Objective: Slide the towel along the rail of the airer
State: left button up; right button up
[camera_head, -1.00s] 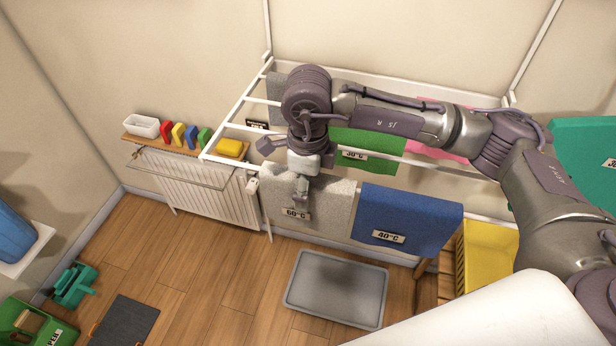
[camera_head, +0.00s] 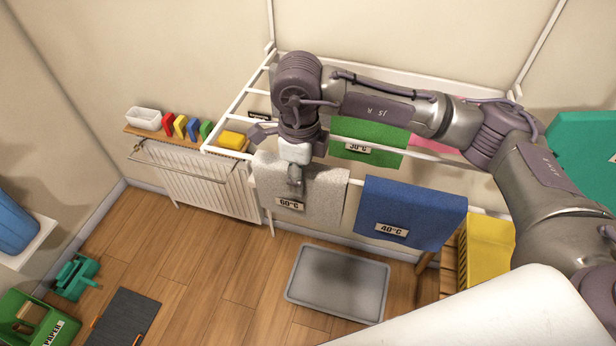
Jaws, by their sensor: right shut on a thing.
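The airer (camera_head: 228,120) is a white rail frame on the wall. A grey towel (camera_head: 322,195) with a 60°C label hangs over its front rail. My right gripper (camera_head: 295,180) is shut on the grey towel at its upper left part, from above. A blue towel (camera_head: 415,208) with a 40°C label hangs on the same rail to the right, with a small gap between the two. A green towel (camera_head: 365,140) with a 30°C label hangs on a rail farther back. My right arm hides part of the airer. My left gripper is not in view.
A grey tray (camera_head: 338,283) lies on the floor below. A yellow crate (camera_head: 488,250) is at the right. The front rail left of the grey towel is clear.

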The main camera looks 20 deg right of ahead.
aim_at(258, 158)
jog(key=shift+w+a+b, duration=0.5)
jog(key=shift+w+a, duration=0.3)
jog(key=shift+a, duration=0.4)
jog(key=shift+w+a+b, duration=0.55)
jog(key=shift+w+a, duration=0.25)
jog(key=shift+a, duration=0.4)
jog(key=shift+w+a+b, duration=0.5)
jog(key=shift+w+a, duration=0.3)
jog(key=shift+a, duration=0.4)
jog(key=o, duration=1.3)
